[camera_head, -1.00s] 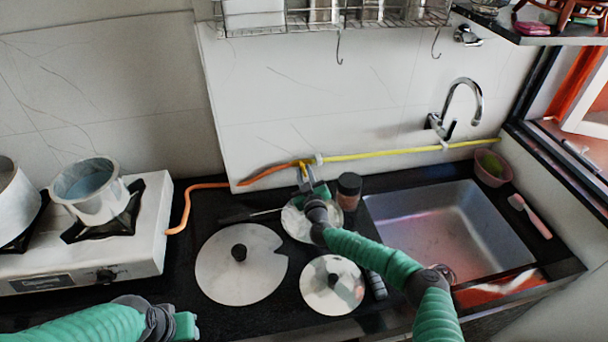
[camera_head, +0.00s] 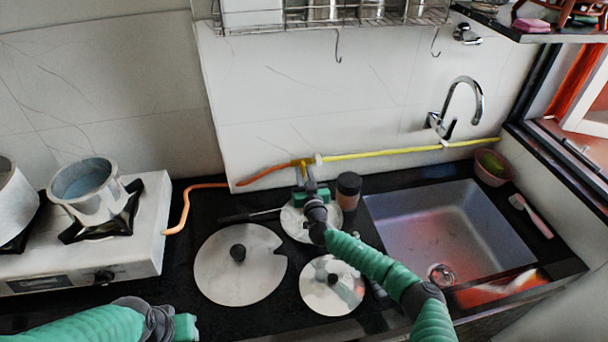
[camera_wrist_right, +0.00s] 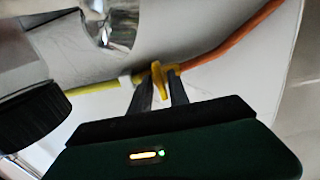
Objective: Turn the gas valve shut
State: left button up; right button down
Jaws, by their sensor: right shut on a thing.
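The gas valve (camera_head: 301,163) is a small yellow fitting on the back wall, between an orange hose (camera_head: 262,174) on its left and a yellow pipe (camera_head: 400,151) on its right. My right gripper (camera_head: 305,172) reaches up to it over the pot lids. In the right wrist view, the two dark fingers (camera_wrist_right: 161,88) are closed on the yellow valve handle (camera_wrist_right: 159,78), which shows between their tips. The valve's far side is partly hidden. My left gripper (camera_head: 185,326) is low at the left front, away from the valve; its fingers cannot be made out.
A white gas stove (camera_head: 140,240) with a pot (camera_head: 95,195) stands at the left. Metal lids (camera_head: 240,275) lie on the black counter. A dark-capped jar (camera_head: 348,190) stands close right of my right gripper. A sink (camera_head: 450,225) is at the right.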

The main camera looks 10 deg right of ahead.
jog(key=shift+f, duration=0.1)
jog(key=c, duration=1.6)
grip_release()
jog(key=shift+o, duration=0.6)
jog(key=shift+w, duration=0.15)
jog(key=shift+s, duration=0.3)
jog(key=s+p, duration=0.1)
jog(key=s, duration=1.5)
jog(key=shift+s+f, duration=0.1)
